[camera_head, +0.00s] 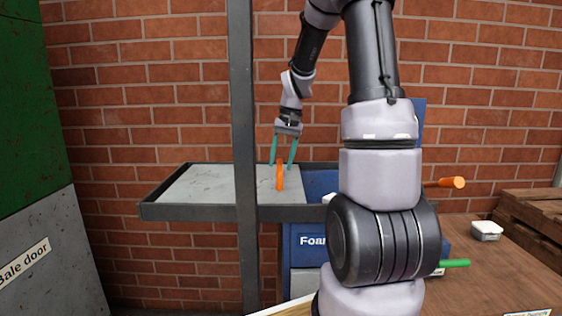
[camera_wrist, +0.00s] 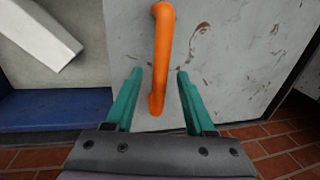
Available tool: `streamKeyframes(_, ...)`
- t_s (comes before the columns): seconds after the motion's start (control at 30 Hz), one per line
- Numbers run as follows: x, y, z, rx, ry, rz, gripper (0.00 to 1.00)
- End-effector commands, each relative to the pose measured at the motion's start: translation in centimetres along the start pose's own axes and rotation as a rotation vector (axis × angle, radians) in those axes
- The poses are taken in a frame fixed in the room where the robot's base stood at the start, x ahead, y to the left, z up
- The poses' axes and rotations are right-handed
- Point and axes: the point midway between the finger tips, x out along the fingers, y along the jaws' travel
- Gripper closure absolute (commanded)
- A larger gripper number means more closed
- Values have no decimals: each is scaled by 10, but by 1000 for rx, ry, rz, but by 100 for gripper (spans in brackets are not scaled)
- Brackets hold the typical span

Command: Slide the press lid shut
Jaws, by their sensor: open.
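The press lid (camera_head: 205,185) is a scuffed grey plate lying in a dark rail frame, mostly left of the blue press body (camera_head: 310,255). An upright orange handle (camera_head: 280,177) stands near the lid's right end. My gripper (camera_head: 281,164) comes down from above with its two teal fingers apart, one on each side of the handle. In the wrist view the orange handle (camera_wrist: 162,45) lies between the open fingers (camera_wrist: 160,74), with a gap on both sides. The lid (camera_wrist: 225,50) shows behind it. My arm hides much of the press.
A dark vertical post (camera_head: 243,120) stands in front of the lid. An orange grip (camera_head: 445,182) and a green rod (camera_head: 455,263) stick out right of my arm. A white container (camera_head: 487,230) and wooden crate (camera_head: 535,225) are at right. The Bale door (camera_head: 30,265) is at left.

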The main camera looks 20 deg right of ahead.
Motion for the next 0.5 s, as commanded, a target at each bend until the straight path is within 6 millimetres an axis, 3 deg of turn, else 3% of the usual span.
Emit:
streamKeyframes(0.3,3,0,0,0,0,0,45)
streamKeyframes(0.43,3,0,0,0,0,0,95)
streamKeyframes(0.5,3,0,0,0,0,0,100)
